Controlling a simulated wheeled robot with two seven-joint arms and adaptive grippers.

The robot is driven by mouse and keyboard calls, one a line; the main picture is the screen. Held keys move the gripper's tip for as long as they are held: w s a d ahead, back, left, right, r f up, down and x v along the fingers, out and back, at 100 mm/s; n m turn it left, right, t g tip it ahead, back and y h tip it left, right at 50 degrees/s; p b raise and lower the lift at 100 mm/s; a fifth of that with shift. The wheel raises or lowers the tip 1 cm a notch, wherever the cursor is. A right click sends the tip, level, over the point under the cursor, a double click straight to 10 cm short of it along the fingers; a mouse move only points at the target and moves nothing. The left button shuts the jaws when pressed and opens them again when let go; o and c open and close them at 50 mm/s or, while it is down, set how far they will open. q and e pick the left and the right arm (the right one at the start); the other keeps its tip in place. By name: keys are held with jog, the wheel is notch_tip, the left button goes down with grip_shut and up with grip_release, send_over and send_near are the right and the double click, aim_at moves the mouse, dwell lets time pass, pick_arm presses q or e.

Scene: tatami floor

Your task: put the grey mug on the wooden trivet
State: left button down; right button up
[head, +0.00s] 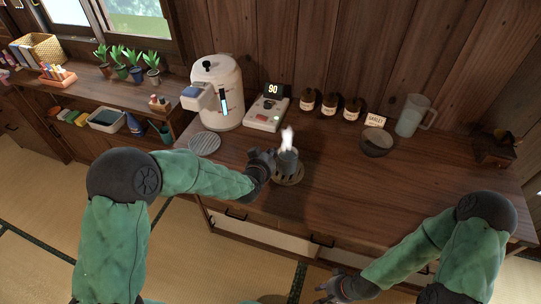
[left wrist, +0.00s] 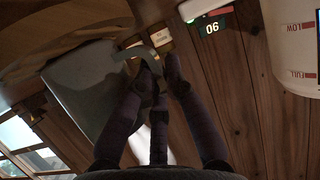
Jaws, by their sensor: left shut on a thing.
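The grey mug (head: 288,161) is upright over the round wooden trivet (head: 290,181), with white steam above it. I cannot tell whether its base touches the trivet. My left gripper (head: 268,163) is shut on the mug at its left side. In the left wrist view, the fingers (left wrist: 155,80) close around the handle beside the large grey body of the mug (left wrist: 85,88). My right gripper (head: 335,288) is low in front of the counter, away from the mug. Its finger opening is too small to tell.
A white water dispenser (head: 218,92), a grey round grate (head: 204,143) and a device reading 90 (head: 267,112) stand to the left. Several brown jars (head: 329,103), a dark round dish (head: 377,143) and a clear pitcher (head: 411,115) are to the right. The counter's front right is clear.

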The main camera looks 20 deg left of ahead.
dwell(0.3)
pick_arm(q)
jog(key=c, duration=1.3)
grip_release()
jog(key=shift+f, duration=0.1)
jog(key=shift+s+r, duration=0.1)
jog(key=shift+r, duration=0.2)
jog(key=p+v, duration=0.3)
jog(key=v, duration=0.8)
jog(key=shift+s+p, duration=0.35)
jog(key=shift+s, duration=0.1)
